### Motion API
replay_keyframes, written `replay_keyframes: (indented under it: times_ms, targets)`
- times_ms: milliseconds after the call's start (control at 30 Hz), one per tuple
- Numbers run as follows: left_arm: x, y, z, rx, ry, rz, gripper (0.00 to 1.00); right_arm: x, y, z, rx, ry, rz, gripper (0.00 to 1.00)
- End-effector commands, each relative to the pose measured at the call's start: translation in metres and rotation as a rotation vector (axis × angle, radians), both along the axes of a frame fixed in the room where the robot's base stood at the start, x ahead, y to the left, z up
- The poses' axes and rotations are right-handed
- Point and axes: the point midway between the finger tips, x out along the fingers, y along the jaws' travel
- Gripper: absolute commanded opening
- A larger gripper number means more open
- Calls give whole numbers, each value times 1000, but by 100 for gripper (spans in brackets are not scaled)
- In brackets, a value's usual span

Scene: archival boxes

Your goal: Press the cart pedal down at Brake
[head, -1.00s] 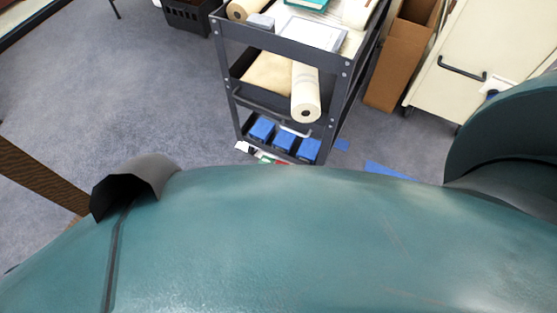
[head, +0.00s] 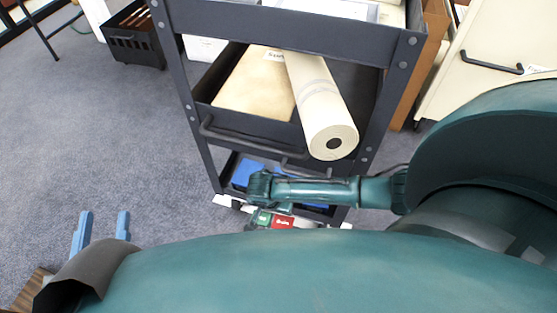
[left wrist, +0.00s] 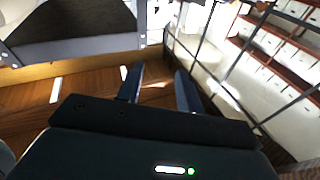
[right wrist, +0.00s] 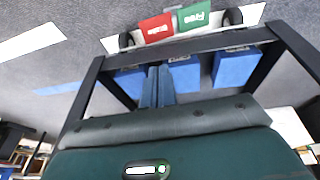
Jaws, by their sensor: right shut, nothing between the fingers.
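The red Brake pedal (head: 283,222) is low at the cart's near end, beside the green Free pedal (head: 262,218). In the right wrist view the red pedal (right wrist: 157,27) and green pedal (right wrist: 194,15) sit on a white bar, labels upside down. My right gripper (right wrist: 156,72) is shut and empty, its fingertips pointing toward the red pedal with a gap in the picture; contact is not visible. In the head view my right arm reaches across the cart's bottom. My left gripper (head: 102,224) is open and empty at the left, away from the cart; it also shows in the left wrist view (left wrist: 160,80).
The dark cart (head: 290,38) carries a cream roll (head: 328,115) sticking out from its middle shelf. Blue boxes (right wrist: 185,72) lie on its bottom shelf. A cream cabinet (head: 480,60) stands right; a black crate (head: 135,45) stands back left. Floor at left is clear.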

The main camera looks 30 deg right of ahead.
Motion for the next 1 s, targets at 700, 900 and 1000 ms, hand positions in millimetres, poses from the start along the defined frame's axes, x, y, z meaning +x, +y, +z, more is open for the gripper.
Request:
replay_keyframes:
  times_ms: [700,900,1000]
  targets:
    - [1,-6,-6,-88,-17,-42,36,8,-16,-60,-3,-1,-2,0]
    - [11,-2,26,-66,-260,-59,36,14,-26,-99,-3,0,-2,0]
    - [12,-1,41,-51,-372,-66,36,12,-28,-113,-1,-1,-1,0]
